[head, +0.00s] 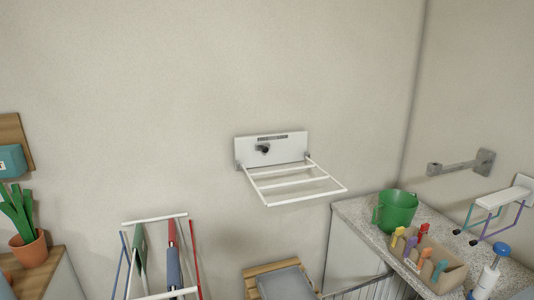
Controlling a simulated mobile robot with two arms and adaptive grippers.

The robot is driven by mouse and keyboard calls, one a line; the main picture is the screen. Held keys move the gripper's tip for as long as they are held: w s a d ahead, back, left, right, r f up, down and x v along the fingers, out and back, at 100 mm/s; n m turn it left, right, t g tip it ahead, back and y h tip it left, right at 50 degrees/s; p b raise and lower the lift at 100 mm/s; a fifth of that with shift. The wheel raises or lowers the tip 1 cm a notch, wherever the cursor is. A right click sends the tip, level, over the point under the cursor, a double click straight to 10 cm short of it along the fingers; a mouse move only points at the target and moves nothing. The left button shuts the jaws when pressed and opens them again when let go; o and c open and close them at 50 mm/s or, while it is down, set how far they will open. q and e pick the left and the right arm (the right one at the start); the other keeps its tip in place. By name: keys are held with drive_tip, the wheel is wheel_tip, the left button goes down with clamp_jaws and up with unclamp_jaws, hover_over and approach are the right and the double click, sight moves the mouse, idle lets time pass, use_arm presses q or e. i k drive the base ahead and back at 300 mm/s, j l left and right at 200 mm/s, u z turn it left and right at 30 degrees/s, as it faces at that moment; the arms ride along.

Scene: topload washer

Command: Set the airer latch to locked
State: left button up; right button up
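The wall airer has a white back plate (285,150) fixed to the wall near the middle of the head view. Its white rail frame (307,201) is folded down and sticks out from the wall. The airer latch (263,149) is a small dark knob on the left half of the plate, under a dark slot or label strip. The strip is too small to read, and I cannot tell the latch's setting. Neither of my grippers is in view.
A speckled counter (350,212) at the right bears a green bucket (396,210) and a cardboard box (436,264) of colored pegs. A drying rack (155,219) with cloths stands lower left. A plant pot (29,251) is at far left. The wall around the airer is clear.

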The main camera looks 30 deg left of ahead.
sight(265, 148)
drive_tip(key=k+j+z, duration=0.1)
drive_tip(key=j, duration=1.5)
